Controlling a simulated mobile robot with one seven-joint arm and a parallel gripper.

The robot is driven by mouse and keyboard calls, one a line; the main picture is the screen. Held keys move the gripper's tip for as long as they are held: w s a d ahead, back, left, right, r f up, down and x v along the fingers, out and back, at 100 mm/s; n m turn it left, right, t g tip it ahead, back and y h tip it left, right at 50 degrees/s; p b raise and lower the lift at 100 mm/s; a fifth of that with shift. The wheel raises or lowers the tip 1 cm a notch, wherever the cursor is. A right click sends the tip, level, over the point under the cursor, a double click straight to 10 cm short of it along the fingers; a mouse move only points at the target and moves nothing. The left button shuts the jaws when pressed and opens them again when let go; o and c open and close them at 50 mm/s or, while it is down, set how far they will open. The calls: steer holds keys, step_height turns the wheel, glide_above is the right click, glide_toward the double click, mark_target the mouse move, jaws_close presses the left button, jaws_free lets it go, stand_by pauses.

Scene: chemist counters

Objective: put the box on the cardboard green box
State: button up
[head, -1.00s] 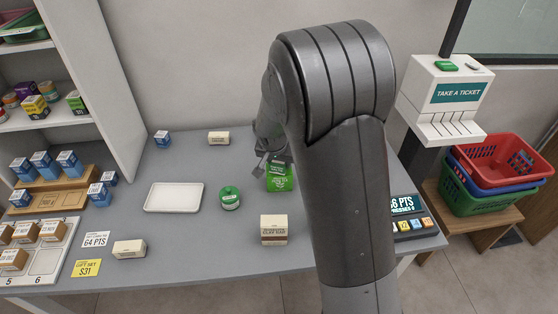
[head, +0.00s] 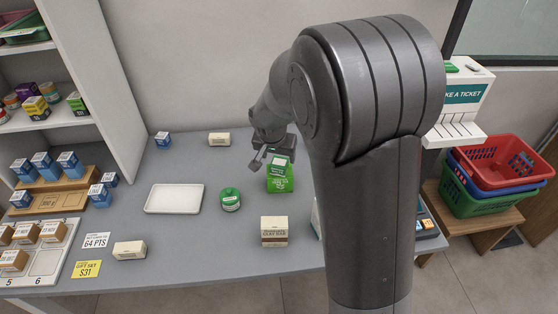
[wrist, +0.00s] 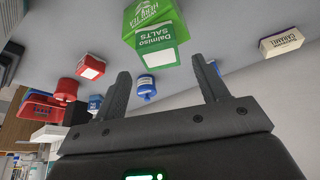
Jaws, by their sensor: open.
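The cardboard green box (head: 280,184) stands upright on the counter, left of my arm. It also shows at the top of the wrist view (wrist: 148,14). A smaller green and white box labelled Dalmiso Salts (wrist: 163,46) appears to rest on it; the small box shows at its upper end in the head view (head: 279,163). My gripper (head: 264,160) is beside the small box, at its upper left in the head view. In the wrist view its fingers (wrist: 161,64) are spread and empty, with the small box just beyond the tips. The contact between the boxes is not clearly visible.
A clay bar box (head: 274,231), a green round tin (head: 230,199) and a white tray (head: 174,198) lie nearby. A caramel box (head: 219,139) stands behind. The counter between them is clear. Stacked baskets (head: 497,170) stand at the right.

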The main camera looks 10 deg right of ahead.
steer(key=s+d+r+n+y, duration=0.1)
steer(key=s+d+r, duration=0.2)
steer(key=s+r, duration=0.45)
steer(key=s+d+r+n, duration=0.1)
steer(key=s+d+r, duration=0.1)
steer(key=s+r, duration=0.55)
steer(key=s+d+r+n+t, duration=0.1)
steer(key=s+n, duration=0.1)
steer(key=s, duration=1.1)
steer(key=shift+s+d+n+y, duration=0.3)
steer(key=shift+s+d+y, duration=0.05)
steer(key=shift+d+y, duration=0.05)
